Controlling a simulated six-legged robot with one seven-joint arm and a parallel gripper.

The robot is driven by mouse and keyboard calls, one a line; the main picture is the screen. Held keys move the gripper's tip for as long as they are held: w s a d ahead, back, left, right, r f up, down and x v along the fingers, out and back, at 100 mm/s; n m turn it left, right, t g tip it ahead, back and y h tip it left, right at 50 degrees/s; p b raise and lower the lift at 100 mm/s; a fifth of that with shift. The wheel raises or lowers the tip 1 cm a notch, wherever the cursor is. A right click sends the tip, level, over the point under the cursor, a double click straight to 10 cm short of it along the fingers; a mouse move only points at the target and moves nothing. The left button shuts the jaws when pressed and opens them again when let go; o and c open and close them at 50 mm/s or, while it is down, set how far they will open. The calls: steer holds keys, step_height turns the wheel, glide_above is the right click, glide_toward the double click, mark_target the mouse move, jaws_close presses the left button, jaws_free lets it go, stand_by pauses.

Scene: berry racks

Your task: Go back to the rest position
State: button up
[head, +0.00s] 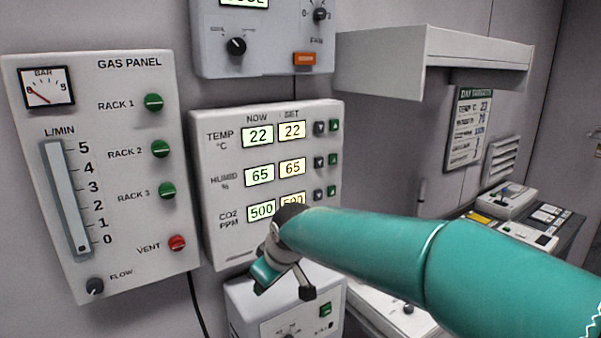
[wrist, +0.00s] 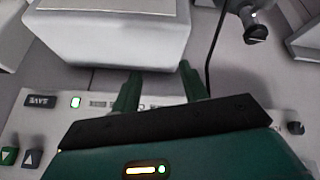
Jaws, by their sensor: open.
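My gripper (wrist: 160,92) shows in the wrist view with its two green fingers apart and nothing between them. In the head view my teal arm reaches in from the right. Its end, with my gripper (head: 268,272), is in front of the lower part of the climate panel (head: 222,200), covering part of the CO2 row. Whether it touches the panel cannot be told. The panel reads 22 and 22 for temperature, 65 and 65 for humidity, and 500 and 500 for CO2, the last partly hidden.
The gas panel (head: 120,215) is on the wall at left. A control box (head: 265,60) is above and another box (head: 262,300) is below my gripper. A white shelf or hood (head: 380,65) juts out above my arm. A desk with devices (head: 508,200) is at right.

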steer(key=s+d+m+h, duration=0.3)
steer(key=s+d+m, duration=0.7)
steer(key=s+d, duration=1.2)
steer(key=shift+s+f+t, duration=0.3)
steer(key=shift+s+f, duration=0.1)
steer(key=shift+s, duration=0.65)
